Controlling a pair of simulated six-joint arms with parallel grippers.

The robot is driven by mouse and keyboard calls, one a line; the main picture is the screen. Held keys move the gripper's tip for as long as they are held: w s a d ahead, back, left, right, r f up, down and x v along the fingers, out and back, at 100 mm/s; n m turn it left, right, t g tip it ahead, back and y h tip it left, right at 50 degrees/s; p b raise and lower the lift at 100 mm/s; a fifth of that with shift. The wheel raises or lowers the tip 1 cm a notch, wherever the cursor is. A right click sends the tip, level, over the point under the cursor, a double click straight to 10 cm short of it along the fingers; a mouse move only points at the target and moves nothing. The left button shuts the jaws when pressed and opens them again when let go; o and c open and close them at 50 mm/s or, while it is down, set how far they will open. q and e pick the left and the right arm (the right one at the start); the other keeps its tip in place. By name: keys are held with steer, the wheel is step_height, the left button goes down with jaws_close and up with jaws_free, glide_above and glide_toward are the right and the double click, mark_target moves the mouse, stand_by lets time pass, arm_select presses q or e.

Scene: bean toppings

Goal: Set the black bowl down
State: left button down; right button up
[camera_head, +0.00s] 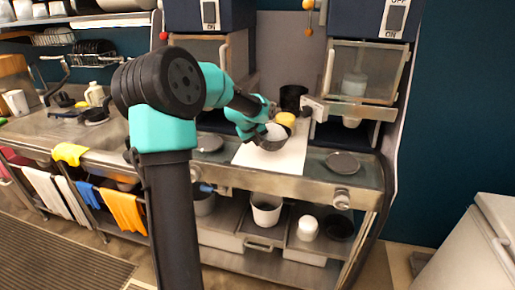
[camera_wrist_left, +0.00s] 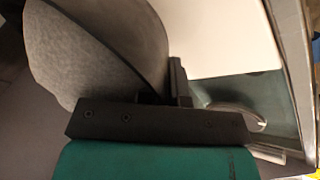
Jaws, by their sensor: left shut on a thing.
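The black bowl (camera_head: 271,144) shows at the middle of the head view, over the white board (camera_head: 290,158), with a pale grey-white inside. In the left wrist view the bowl (camera_wrist_left: 125,35) fills the upper left, its rim tilted in the picture. My left gripper (camera_head: 262,118) is shut on the bowl's rim. In the wrist view the dark jaw (camera_wrist_left: 178,80) meets the bowl's wall. I cannot tell whether the bowl touches the board. My right gripper is not in view.
A yellow thing (camera_head: 286,119) and a black container (camera_head: 293,97) stand just behind the bowl. A dark round plate (camera_head: 342,163) lies to the right. A dispenser (camera_head: 367,72) rises at the back right. The front of the white board is clear.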

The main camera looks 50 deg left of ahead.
arm_select(q)
steer(key=shift+w+a+f, duration=0.1)
steer(key=shift+f, duration=1.65)
steer(key=shift+f, duration=0.1)
steer(key=c, duration=1.3)
jaws_free()
steer(key=shift+o, duration=0.2)
steer(key=v, duration=1.2)
